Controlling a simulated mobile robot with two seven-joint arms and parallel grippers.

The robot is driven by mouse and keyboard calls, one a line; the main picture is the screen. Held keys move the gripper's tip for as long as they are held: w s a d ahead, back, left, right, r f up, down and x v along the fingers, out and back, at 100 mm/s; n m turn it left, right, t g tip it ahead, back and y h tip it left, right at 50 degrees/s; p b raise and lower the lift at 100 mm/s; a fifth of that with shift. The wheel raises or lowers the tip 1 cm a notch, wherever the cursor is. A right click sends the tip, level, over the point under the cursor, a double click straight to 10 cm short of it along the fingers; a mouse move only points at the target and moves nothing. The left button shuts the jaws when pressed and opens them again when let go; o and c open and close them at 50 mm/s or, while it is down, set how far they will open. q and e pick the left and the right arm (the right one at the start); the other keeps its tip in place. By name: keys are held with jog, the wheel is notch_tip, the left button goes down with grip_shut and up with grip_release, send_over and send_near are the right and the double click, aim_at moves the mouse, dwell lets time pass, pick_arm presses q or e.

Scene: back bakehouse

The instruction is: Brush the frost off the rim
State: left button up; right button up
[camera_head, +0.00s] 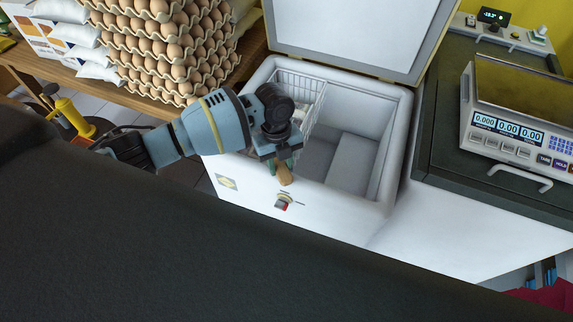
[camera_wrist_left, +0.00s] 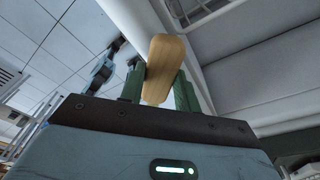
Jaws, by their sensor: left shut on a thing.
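The white chest freezer's rim (camera_head: 345,203) runs around its open top in the head view; its lid (camera_head: 350,30) stands raised at the back. I cannot make out frost on the rim at this size. My left gripper (camera_head: 281,167) is over the front rim, shut on a wooden handle (camera_head: 286,176), which I take for the brush. In the left wrist view the handle (camera_wrist_left: 166,66) stands between the green fingers of the left gripper (camera_wrist_left: 160,92). No bristles show, and I cannot tell whether the brush touches the rim. My right gripper is out of view.
A wire basket (camera_head: 311,97) hangs inside the freezer at the left. A dark-topped cabinet (camera_head: 450,130) with a scale (camera_head: 515,125) stands close on the right. Stacked egg trays (camera_head: 170,50) fill the table at the back left.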

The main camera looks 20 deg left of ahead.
pick_arm(q)
jog(key=shift+a+f, duration=0.1)
jog(key=shift+a, duration=0.1)
jog(key=shift+a, duration=1.35)
jog(key=shift+d, duration=0.15)
jog(key=shift+d, duration=1.65)
jog(key=shift+d, duration=0.15)
